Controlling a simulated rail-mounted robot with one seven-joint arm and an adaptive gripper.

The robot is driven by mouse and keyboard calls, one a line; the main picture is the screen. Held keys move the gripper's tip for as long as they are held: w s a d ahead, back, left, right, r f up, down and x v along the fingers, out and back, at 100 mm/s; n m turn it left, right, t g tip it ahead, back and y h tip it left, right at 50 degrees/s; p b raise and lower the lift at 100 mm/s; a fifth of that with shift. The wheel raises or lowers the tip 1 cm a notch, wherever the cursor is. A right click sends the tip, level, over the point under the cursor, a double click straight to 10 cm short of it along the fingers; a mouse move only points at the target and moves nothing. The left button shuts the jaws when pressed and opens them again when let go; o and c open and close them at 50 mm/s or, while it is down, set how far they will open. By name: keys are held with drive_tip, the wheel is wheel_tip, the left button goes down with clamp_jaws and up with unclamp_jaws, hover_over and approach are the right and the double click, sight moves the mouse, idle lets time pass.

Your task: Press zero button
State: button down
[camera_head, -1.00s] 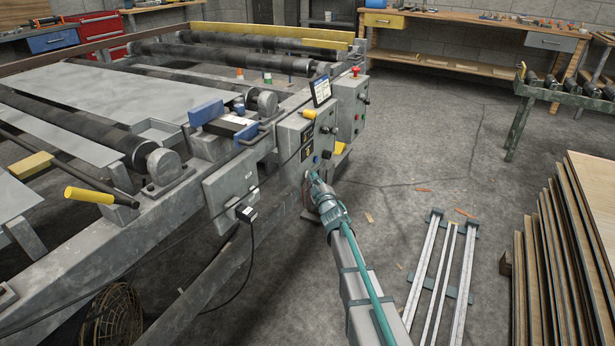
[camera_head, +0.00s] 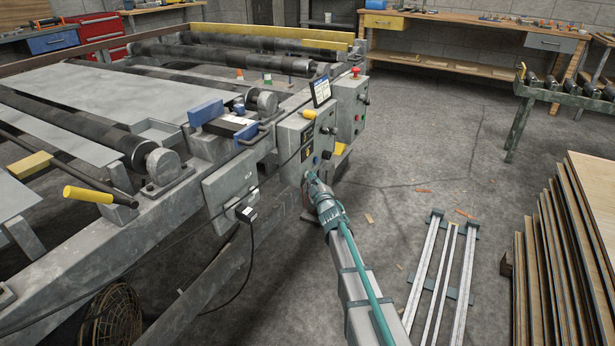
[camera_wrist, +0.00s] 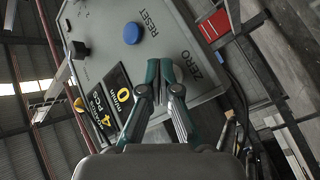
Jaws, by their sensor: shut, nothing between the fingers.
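The grey control panel (camera_head: 291,137) is on the side of the machine, and its face fills the upper middle of the wrist view (camera_wrist: 100,40). The word ZERO (camera_wrist: 191,66) is printed on it, just right of my fingertips. No button shows beside that word; the spot left of it is covered by my fingers. A blue round button (camera_wrist: 131,33) sits next to the word RESET (camera_wrist: 149,21). My gripper (camera_wrist: 160,70) is shut and empty, with its tips at or very close to the panel face; contact cannot be told. In the head view my gripper (camera_head: 312,180) is at the panel's lower part.
A black knob (camera_wrist: 77,50) and a display (camera_wrist: 122,92) reading 0 and 4 are on the panel. A second box with a red button (camera_head: 355,72) stands behind. Metal rails (camera_head: 440,265) and stacked boards (camera_head: 580,250) are at right; floor between is mostly clear.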

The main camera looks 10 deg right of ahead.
drive_tip(key=shift+w+a, duration=0.15)
drive_tip(key=shift+a, duration=0.05)
drive_tip(key=shift+d+r, duration=0.1)
idle(0.4)
drive_tip(key=shift+s+d+p, duration=0.5)
drive_tip(key=shift+s+d, duration=0.05)
drive_tip(key=shift+d, duration=0.1)
drive_tip(key=s+d+p, duration=0.1)
drive_tip(key=d, duration=0.1)
drive_tip(key=s+d+p, duration=0.1)
drive_tip(key=s+d, duration=0.1)
drive_tip(key=shift+p, duration=0.4)
idle(0.7)
